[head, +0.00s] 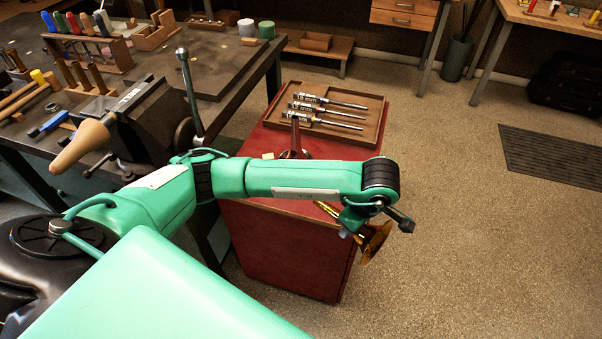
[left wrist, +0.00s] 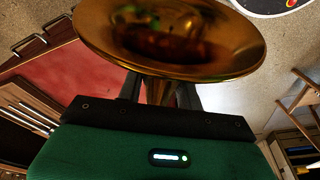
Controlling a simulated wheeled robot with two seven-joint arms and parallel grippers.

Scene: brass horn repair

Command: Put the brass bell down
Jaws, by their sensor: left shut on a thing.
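The brass bell (head: 377,243) shows in the head view below the end of my left arm, with its flare just past the right front edge of the red cabinet (head: 245,150). Part of its narrow tube shows near that edge. In the left wrist view the bell (left wrist: 175,40) fills the top middle, its wide mouth toward the camera. My left gripper (left wrist: 161,92) is shut on the bell's narrow part, one finger on each side. My arm hides much of the bell in the head view, and I cannot tell its height above the cabinet. My right gripper is in neither view.
A wooden tray (head: 373,141) with three labelled metal rods (head: 328,114) covers the back of the cabinet top. The workbench (head: 225,75) at left carries tools and a vise. Open floor lies to the right.

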